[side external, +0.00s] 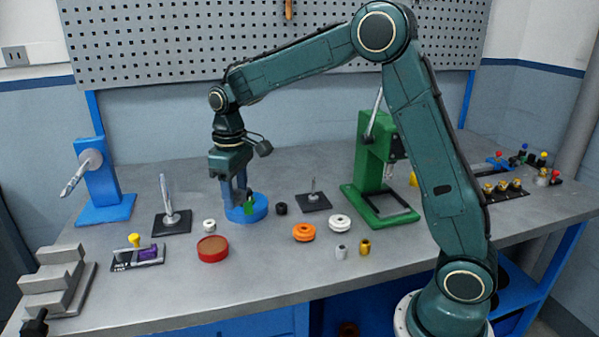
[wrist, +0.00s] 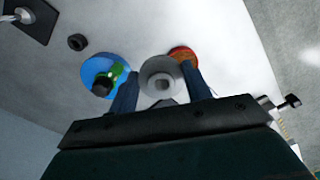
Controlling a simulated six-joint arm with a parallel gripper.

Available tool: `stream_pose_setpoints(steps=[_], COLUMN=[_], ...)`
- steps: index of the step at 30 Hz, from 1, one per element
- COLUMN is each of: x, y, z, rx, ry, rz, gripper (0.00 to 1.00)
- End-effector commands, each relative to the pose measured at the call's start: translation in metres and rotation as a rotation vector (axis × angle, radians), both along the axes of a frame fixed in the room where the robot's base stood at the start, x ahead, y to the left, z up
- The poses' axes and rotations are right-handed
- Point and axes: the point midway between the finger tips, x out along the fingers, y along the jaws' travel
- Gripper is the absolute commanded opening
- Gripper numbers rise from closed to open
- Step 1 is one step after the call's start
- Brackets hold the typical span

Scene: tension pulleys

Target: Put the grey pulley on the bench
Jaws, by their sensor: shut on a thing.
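The grey pulley (wrist: 160,74) shows in the wrist view as a round grey piece with a darker centre. It sits between the two fingers of my gripper (wrist: 160,88), which is shut on it. In the side view my gripper (side external: 235,197) points down over the bench (side external: 270,262), beside and partly in front of the blue round dish (side external: 262,209). The pulley cannot be made out there. The height of the pulley above the bench is hard to judge.
The blue dish (wrist: 93,68) holds green and black pieces close to my fingers. A red dish (side external: 213,250), a small white piece (side external: 209,225) and an orange pulley (side external: 304,232) stand nearby. A rod on a black base (side external: 172,222) is left; a green press (side external: 370,165) is right.

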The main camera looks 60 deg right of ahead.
Motion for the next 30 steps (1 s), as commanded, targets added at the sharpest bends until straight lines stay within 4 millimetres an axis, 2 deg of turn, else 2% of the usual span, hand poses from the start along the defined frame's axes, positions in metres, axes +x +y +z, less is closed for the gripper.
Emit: stream_pose_setpoints(steps=[7,10,14,19,23,30], x=[-0.018,-0.025,-0.030,-0.031,-0.031,-0.031], y=[-0.029,-0.037,-0.042,-0.042,-0.042,-0.042], z=[0.051,0.065,0.074,0.074,0.066,0.030], rx=[-0.001,0.000,-0.001,0.000,-0.001,0.000], ry=[-0.006,-0.005,-0.002,0.000,0.003,0.005], rz=[-0.153,-0.200,-0.231,-0.235,-0.234,-0.233], gripper=[0.24,0.24,0.24,0.24,0.24,0.24])
